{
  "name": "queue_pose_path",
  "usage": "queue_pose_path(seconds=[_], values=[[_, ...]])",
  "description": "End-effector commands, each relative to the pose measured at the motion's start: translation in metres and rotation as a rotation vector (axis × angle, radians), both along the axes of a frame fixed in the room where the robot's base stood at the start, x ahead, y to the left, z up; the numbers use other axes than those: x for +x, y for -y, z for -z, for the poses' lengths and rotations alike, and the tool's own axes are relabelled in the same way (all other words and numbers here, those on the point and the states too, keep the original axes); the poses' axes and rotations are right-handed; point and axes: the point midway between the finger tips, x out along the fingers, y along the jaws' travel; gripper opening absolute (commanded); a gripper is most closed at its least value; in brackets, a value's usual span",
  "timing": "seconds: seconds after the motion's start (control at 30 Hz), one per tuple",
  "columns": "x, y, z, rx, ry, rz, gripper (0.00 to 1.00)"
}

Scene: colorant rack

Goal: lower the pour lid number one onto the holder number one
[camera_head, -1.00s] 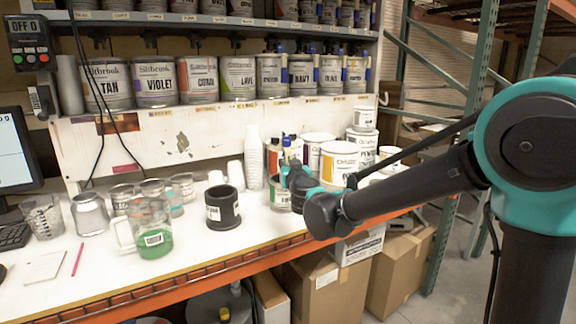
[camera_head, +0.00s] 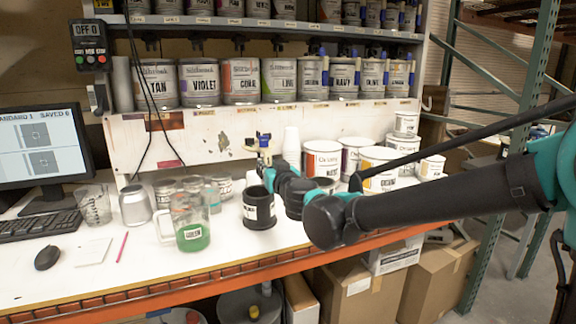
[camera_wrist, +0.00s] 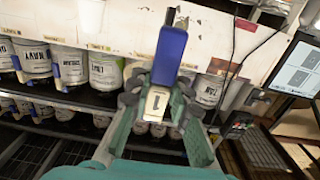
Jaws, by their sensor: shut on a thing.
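My gripper (camera_head: 264,158) is shut on the pour lid, a piece with a blue handle (camera_wrist: 170,50) and a pale tag marked 1 (camera_wrist: 157,104) in the wrist view. In the head view the lid's blue and yellowish parts (camera_head: 263,140) show above the bench, above and slightly behind the black labelled cup (camera_head: 259,210). The lid is held up, with air below it. The black cup stands upright on the bench; its label is too small to read. I cannot tell which thing is holder number one.
A glass jug with green liquid (camera_head: 190,225) stands left of the cup, with glass jars behind it. White paint tubs (camera_head: 322,158) stand to the right. Labelled cans (camera_head: 199,82) line the shelf above. A monitor (camera_head: 40,150) is at the left.

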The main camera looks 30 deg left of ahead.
Motion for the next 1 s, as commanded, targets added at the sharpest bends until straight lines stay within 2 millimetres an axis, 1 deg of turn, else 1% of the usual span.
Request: queue_pose_path(seconds=[0.1, 0.4, 0.53, 0.67, 1.0], values=[[-0.005, -0.003, -0.001, 0.0, 0.0, -0.011, 0.0], [-0.005, -0.003, -0.001, 0.0, 0.0, -0.01, 0.0], [-0.005, -0.003, 0.004, 0.0, 0.0, -0.01, 0.0], [-0.004, -0.004, 0.012, 0.0, 0.0, -0.009, 0.0], [-0.004, -0.003, 0.043, 0.0, 0.0, -0.009, 0.0]])
